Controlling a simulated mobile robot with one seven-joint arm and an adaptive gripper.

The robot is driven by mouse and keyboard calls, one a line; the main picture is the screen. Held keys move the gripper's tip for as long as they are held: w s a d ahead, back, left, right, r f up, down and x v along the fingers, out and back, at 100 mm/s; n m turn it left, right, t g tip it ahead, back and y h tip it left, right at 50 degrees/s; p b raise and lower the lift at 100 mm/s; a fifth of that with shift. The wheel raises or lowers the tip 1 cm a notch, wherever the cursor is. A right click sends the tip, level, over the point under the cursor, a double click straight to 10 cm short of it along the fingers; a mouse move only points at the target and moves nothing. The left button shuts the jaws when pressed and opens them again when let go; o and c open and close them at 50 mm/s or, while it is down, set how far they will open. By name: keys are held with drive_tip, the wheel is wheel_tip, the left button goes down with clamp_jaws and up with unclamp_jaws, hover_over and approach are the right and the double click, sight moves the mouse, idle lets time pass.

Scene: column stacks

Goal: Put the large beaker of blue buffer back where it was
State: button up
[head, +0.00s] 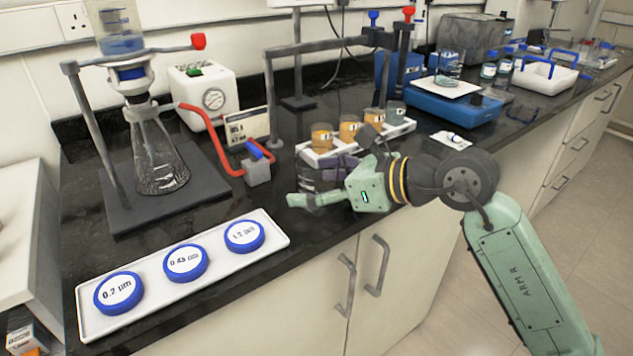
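My gripper (305,188) is at the front edge of the dark bench, just in front of a white rack of small orange-filled vessels. Its fingers point left; they overlap dark and grey shapes, and I cannot tell whether they are apart or hold anything. A clear vessel with blue liquid (121,42) sits upright on top of the filter flask (158,155) at the left, cut by the top edge. A clear beaker (447,68) with bluish contents stands on the blue balance (455,107) farther right. I cannot tell for sure which is the large beaker of blue buffer.
A white tray (210,240) with three blue-rimmed filter discs lies at the front left. The white rack (400,131) stands behind my gripper. Bench between flask and rack is partly clear.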

drive_tip(key=shift+r, duration=0.15)
drive_tip(key=b+v, duration=0.2)
drive_tip(key=v, duration=1)
drive_tip(key=shift+b, duration=0.35)
drive_tip(key=shift+r, duration=0.1)
idle(0.8)
